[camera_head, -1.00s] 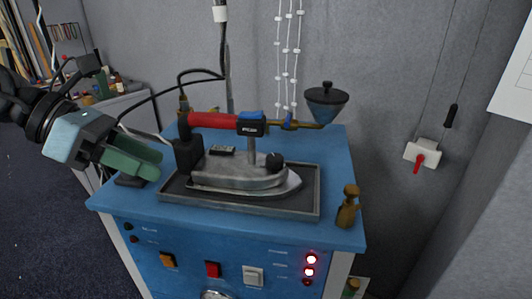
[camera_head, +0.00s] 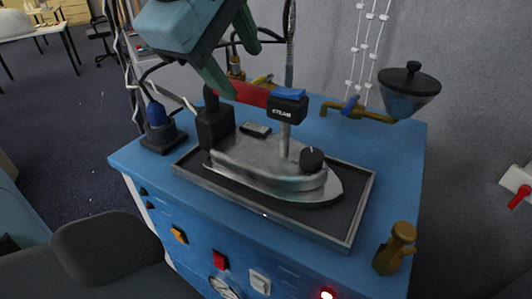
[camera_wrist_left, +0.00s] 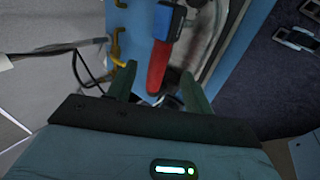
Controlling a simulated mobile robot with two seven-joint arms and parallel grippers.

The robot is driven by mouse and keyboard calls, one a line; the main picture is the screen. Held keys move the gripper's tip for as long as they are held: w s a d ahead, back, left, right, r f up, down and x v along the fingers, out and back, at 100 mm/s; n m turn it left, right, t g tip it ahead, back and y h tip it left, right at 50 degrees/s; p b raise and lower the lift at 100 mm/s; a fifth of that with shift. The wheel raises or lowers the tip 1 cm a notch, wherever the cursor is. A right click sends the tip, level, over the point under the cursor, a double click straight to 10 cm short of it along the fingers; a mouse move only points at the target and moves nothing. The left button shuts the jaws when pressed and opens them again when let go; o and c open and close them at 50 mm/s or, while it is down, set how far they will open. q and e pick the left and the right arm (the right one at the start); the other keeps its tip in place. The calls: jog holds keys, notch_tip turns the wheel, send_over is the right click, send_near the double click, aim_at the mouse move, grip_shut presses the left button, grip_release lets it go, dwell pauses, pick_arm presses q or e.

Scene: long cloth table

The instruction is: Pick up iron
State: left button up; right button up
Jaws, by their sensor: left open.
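The iron (camera_head: 270,165) has a grey metal body, a red handle (camera_head: 238,92) and a black-and-blue block at the handle's front. It rests upright on a dark, grey-rimmed tray (camera_head: 352,215). My left gripper (camera_head: 243,72) is open, its green fingers near the handle's rear end. In the left wrist view, the red handle (camera_wrist_left: 158,66) appears between the two fingertips (camera_wrist_left: 158,72). I cannot tell whether a finger touches it. The gripper hides part of the handle's rear in the head view. My right gripper is not in view.
The tray lies on a blue cabinet (camera_head: 395,150). A brass pipe with a dark funnel (camera_head: 408,92) stands behind on the right, and a brass bottle-shaped piece (camera_head: 395,250) at the front right corner. A blue-and-black plug-like item (camera_head: 160,128) sits left. Cables hang behind.

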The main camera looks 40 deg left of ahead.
aim_at(256, 89)
pick_arm(q)
jog(key=shift+w+f, duration=0.5)
jog(key=shift+f, duration=0.05)
jog(key=shift+x, duration=2.6)
jog(key=shift+s+d, duration=0.1)
jog(key=shift+s, duration=0.05)
grip_shut()
jog(key=shift+r, duration=0.15)
